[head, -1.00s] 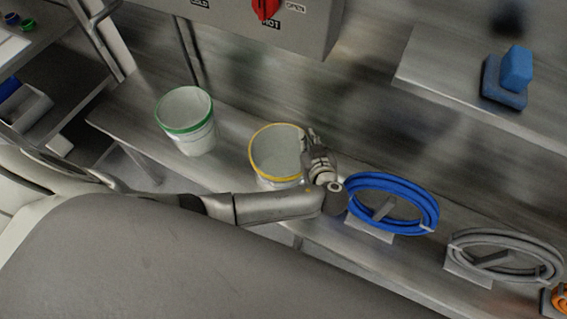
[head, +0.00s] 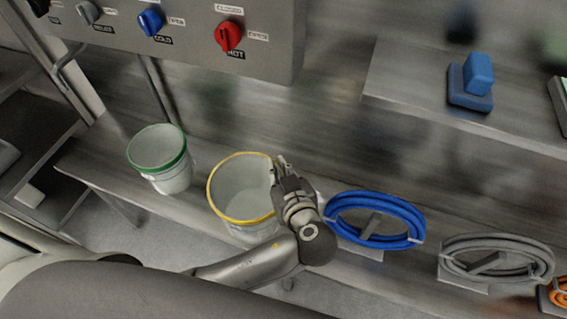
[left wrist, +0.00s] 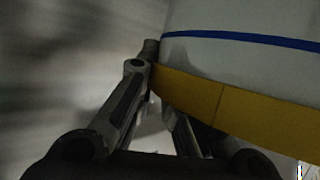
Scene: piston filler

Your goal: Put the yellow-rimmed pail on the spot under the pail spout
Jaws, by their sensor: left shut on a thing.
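The yellow-rimmed pail (head: 240,215) is a white, open, empty-looking pail in the middle of the head view, in front of the steel shelf. My left gripper (head: 279,168) is shut on its rim at the pail's right side. In the left wrist view the yellow rim (left wrist: 225,103) runs between the fingers (left wrist: 152,85), with the white wall and a blue line beyond. Whether the pail's base touches the shelf is hidden. The pail spout and the spot under it cannot be made out. My right gripper is not in view.
A green-rimmed pail (head: 160,158) stands left on the steel shelf (head: 95,165). A blue hose coil (head: 374,219) lies close right of my gripper, then a grey coil (head: 496,258). A valve panel (head: 190,50) hangs above. A blue block (head: 470,82) sits on the upper right shelf.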

